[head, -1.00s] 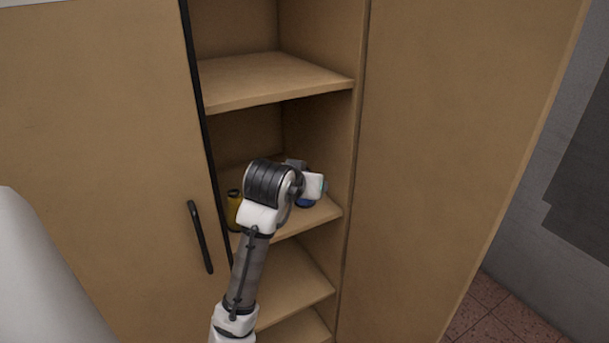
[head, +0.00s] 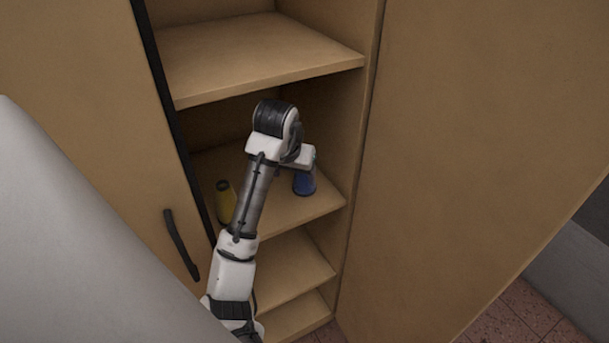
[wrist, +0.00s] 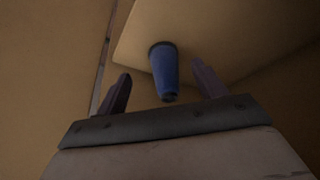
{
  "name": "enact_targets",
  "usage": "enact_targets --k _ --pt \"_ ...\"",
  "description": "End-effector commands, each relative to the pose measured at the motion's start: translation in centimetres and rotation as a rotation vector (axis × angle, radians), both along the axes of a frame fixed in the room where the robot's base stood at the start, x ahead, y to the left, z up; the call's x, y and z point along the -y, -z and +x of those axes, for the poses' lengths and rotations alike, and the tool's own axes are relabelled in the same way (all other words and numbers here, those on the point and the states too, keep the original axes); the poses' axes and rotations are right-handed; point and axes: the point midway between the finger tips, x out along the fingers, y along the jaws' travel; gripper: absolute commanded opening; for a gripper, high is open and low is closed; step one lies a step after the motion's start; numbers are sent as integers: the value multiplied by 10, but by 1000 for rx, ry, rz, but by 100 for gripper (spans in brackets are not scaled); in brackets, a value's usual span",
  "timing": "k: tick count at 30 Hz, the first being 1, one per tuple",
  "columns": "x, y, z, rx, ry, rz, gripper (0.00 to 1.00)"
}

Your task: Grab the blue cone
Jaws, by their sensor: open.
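The blue cone (head: 304,183) stands upright on the middle shelf (head: 290,212) of the open cabinet, towards its right side. My arm reaches in front of the shelf, and its end hides the top of the cone in the head view. In the wrist view, the cone (wrist: 164,70) lies between and beyond the two fingers of my gripper (wrist: 160,85). The gripper is open and empty. A gap shows on both sides of the cone, and no finger appears to touch it.
A yellow cone-like object (head: 225,202) stands at the left of the same shelf, close to my arm. An upper shelf (head: 265,75) hangs above. The cabinet's right side (head: 358,150) stands close to the cone. A closed door with a black handle (head: 181,245) is at the left.

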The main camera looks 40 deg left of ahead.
Motion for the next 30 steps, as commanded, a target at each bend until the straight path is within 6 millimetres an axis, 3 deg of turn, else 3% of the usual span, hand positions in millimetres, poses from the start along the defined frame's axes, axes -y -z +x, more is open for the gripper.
enact_targets --k 9,20,30 --pt "-17 2 47 1 2 -1 70" --pt "-30 -1 74 -1 1 0 70" --pt "-38 42 90 -2 0 0 70"
